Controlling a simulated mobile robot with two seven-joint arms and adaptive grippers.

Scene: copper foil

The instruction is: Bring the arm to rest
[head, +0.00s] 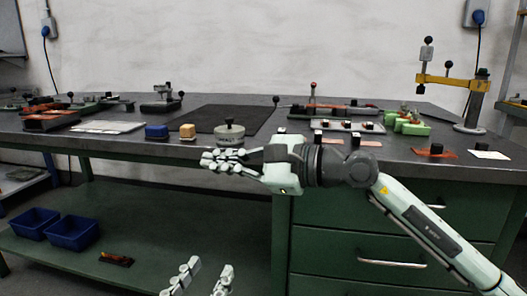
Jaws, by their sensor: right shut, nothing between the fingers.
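My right arm (425,228) comes in from the lower right and reaches left across the front of the workbench (330,150). My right gripper (210,160) points left, its pale fingers together with nothing between them. It appears in front of the bench's front edge, just below a round grey pot with a black knob (229,132) in the picture. I cannot tell whether it touches the bench. My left gripper (202,278) shows only its fingers at the bottom edge, pointing up and spread apart, with nothing between them. The rest of the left arm is out of view.
A blue block (156,132) and a tan block (187,131) stand near the front edge. A dark mat (215,118) lies behind them. A yellow-armed stand (470,105) is at the right. Blue bins (72,233) sit on the lower shelf (160,250). Green drawers (390,225) are behind my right arm.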

